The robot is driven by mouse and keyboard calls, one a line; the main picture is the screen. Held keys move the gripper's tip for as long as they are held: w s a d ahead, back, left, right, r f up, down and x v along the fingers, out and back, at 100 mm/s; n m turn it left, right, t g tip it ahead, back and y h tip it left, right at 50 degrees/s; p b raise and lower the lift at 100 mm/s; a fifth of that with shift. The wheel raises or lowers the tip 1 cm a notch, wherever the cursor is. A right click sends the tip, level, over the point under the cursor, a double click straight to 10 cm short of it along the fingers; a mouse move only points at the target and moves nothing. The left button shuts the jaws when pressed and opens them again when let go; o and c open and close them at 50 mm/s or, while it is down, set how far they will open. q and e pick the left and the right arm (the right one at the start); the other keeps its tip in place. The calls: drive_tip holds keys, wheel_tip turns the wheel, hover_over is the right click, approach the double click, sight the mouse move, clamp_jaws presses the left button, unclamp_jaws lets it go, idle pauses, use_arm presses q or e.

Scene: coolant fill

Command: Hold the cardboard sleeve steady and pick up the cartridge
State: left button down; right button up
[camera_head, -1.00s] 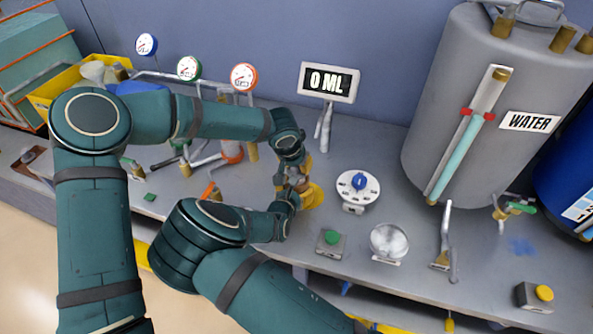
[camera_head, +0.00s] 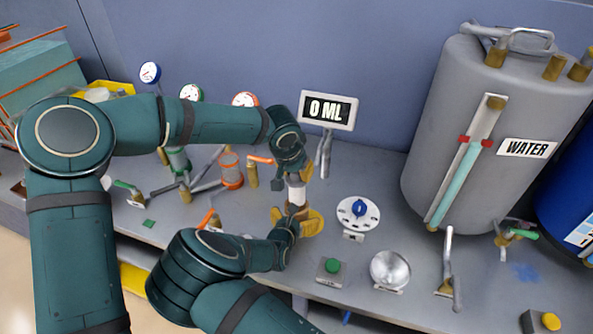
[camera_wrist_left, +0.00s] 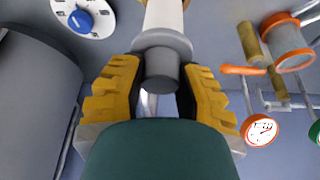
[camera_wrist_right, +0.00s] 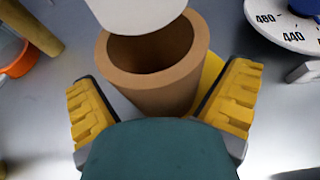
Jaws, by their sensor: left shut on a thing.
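The white cartridge (camera_head: 296,188) is upright above the cardboard sleeve (camera_head: 296,211). My left gripper (camera_head: 297,168) is shut on the cartridge's grey end, which shows between the yellow fingers in the left wrist view (camera_wrist_left: 162,70). In the right wrist view the cartridge's white lower end (camera_wrist_right: 135,10) is over the brown sleeve (camera_wrist_right: 150,75), whose dark hollow opening shows. My right gripper (camera_wrist_right: 160,105) is open, with one finger on each side of the sleeve. A grey gap shows between the left-hand finger and the sleeve.
A display reading 0 ML (camera_head: 328,109) stands behind the grippers. A white dial with a blue knob (camera_head: 358,213), a green button box (camera_head: 332,269) and a silver bowl (camera_head: 390,269) are to the right. The WATER tank (camera_head: 470,140) is farther right. Gauges and pipes are at the left.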

sight(294, 196)
drive_tip(key=shift+r, duration=0.1)
wheel_tip(294, 196, up, 10)
drive_tip(key=shift+f, duration=0.1)
idle(0.4)
